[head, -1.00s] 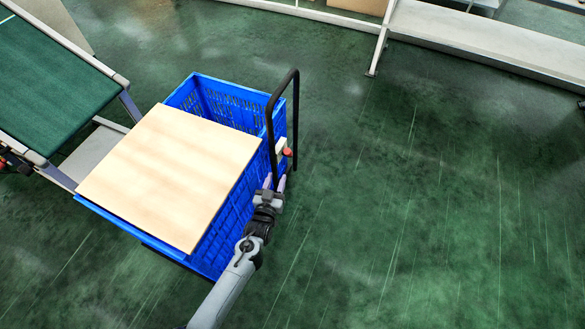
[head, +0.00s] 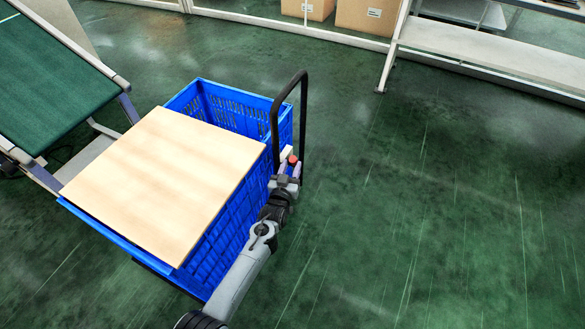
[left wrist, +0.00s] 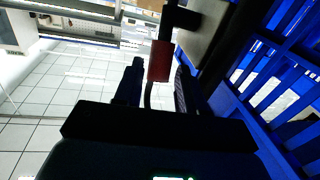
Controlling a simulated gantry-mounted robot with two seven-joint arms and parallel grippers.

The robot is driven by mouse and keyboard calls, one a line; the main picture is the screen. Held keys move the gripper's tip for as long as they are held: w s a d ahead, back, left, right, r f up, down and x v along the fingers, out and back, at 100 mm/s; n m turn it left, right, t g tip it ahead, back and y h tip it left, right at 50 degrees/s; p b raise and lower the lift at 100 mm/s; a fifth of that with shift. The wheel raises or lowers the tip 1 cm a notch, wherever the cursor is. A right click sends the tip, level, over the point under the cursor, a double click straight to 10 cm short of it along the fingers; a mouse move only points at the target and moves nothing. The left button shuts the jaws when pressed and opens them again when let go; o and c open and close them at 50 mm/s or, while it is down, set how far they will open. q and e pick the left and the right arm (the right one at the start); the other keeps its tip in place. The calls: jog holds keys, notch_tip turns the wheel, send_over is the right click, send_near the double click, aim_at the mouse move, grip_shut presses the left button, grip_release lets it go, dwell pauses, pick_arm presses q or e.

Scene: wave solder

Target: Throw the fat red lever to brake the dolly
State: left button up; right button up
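The fat red lever (head: 292,160) sits on a pale block (head: 287,153) by the black handle of the dolly. The dolly carries a blue crate (head: 232,107). My left gripper (head: 289,170) is at the lever, just on its near side in the head view. In the left wrist view the red lever (left wrist: 160,61) shows between and slightly beyond the fingertips of my left gripper (left wrist: 158,80). The fingers are apart, with a gap to the lever visible on the left. Whether a finger touches it is unclear. My right gripper is out of view.
The black upright handle (head: 304,110) rises beside the lever. A pale wooden board (head: 165,180) covers much of the crate. A green-topped inclined conveyor (head: 45,75) stands at left. The green floor at right is clear; a shelf (head: 490,50) stands at the back.

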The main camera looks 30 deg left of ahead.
pick_arm(q)
jog(key=shift+w+a+b, duration=0.2)
jog(key=shift+w+b, duration=0.25)
jog(key=shift+w, duration=0.6)
jog(key=shift+c, duration=0.2)
grip_shut()
